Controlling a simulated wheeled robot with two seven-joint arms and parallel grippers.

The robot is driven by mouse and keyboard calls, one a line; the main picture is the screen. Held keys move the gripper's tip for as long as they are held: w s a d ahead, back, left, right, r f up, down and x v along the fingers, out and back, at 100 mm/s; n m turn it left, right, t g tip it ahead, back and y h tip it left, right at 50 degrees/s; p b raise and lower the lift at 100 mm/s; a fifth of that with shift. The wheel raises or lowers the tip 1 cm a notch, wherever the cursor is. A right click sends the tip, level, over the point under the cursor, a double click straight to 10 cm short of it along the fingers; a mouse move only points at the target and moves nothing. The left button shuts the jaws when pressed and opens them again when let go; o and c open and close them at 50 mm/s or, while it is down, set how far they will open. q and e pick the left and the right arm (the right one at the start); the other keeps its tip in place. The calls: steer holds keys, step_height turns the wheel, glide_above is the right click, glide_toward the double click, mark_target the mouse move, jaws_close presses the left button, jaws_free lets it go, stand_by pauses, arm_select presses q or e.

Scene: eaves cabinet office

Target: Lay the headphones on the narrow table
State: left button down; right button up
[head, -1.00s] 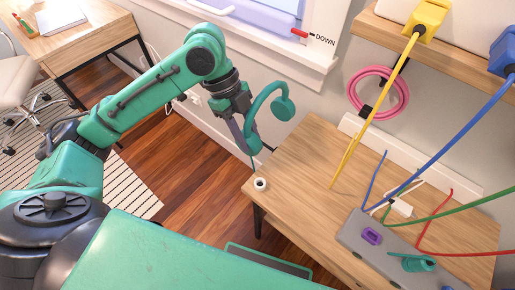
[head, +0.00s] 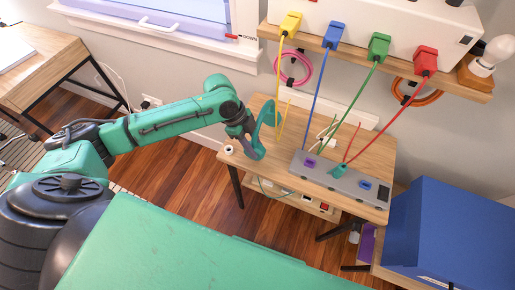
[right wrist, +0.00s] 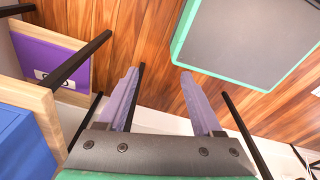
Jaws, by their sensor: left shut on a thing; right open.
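The teal headphones (head: 268,112) hang from my left gripper (head: 246,139), which is shut on them. Their curved band stands up and one cup hangs at the lower side. They appear over the left part of the narrow wooden table (head: 375,151); whether they touch its top I cannot tell. The gripper hides part of them. My right gripper (right wrist: 158,80) is open and empty above the wood floor in the right wrist view.
A grey power strip (head: 333,177) with coloured cables fills the table's front right. A small white cup-like thing (head: 229,149) stands at the left corner. A shelf (head: 400,78) with coloured plugs is above. A blue box (head: 450,232) stands at right.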

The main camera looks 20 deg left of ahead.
arm_select(q)
steer(key=shift+s+d+f, duration=0.1)
steer(key=shift+s+f, duration=0.05)
steer(key=shift+f, duration=1.2)
steer(key=c, duration=0.6)
jaws_free()
steer(key=shift+o, duration=0.4)
arm_select(e)
steer(key=shift+s+d, duration=0.3)
steer(key=shift+s, duration=0.25)
steer(key=shift+s+d, duration=0.3)
steer(key=shift+s, duration=0.2)
steer(key=shift+r, duration=0.1)
arm_select(q)
steer(key=b+v, duration=0.1)
steer(key=v, duration=1.1)
arm_select(e)
steer(key=shift+f, duration=0.75)
